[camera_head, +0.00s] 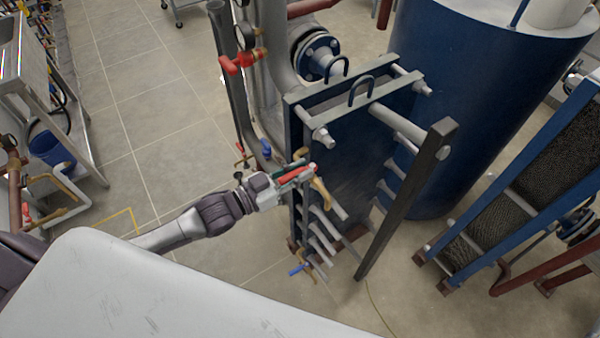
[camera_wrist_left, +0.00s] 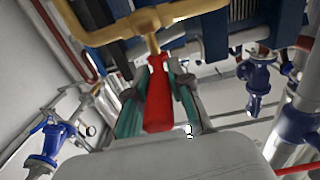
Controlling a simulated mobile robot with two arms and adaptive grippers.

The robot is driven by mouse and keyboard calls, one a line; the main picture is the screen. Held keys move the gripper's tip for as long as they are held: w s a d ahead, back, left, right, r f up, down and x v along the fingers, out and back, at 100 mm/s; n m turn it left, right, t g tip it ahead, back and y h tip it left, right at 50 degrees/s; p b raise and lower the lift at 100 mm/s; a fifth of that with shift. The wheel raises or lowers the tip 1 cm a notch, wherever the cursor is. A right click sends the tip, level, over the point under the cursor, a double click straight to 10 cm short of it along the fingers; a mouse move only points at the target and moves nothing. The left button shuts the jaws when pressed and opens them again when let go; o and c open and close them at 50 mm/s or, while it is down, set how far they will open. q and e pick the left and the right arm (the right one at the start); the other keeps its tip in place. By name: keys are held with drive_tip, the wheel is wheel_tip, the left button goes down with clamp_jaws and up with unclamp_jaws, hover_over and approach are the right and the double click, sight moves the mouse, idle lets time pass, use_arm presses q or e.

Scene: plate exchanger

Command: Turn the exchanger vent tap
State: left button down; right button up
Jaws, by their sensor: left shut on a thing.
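The vent tap has a red lever handle (camera_wrist_left: 158,95) and a brass body (camera_wrist_left: 147,22), both in the left wrist view. My left gripper (camera_wrist_left: 158,100) is shut on the red handle, which lies lengthwise between its green-lined fingers. In the head view, my left gripper (camera_head: 296,175) reaches in from the left to the near side of the blue plate exchanger (camera_head: 345,130). The brass part (camera_head: 322,193) shows just beyond the fingertips there, and the handle is partly hidden by the fingers. My right gripper is not in view.
A blue-handled valve (camera_head: 298,270) sits low on the exchanger, and a red-handled valve (camera_head: 240,62) is on pipework behind. A dark upright post (camera_head: 410,195) stands right of the exchanger, before a big blue tank (camera_head: 480,90). Tiled floor (camera_head: 150,120) is clear at left.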

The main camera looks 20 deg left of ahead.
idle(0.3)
use_arm(q)
drive_tip(key=c, duration=1)
unclamp_jaws()
drive_tip(key=shift+s+a, duration=0.15)
drive_tip(key=v, duration=1.1)
drive_tip(key=shift+s+a+r, duration=0.1)
drive_tip(key=shift+s+a, duration=0.1)
drive_tip(key=shift+s, duration=0.05)
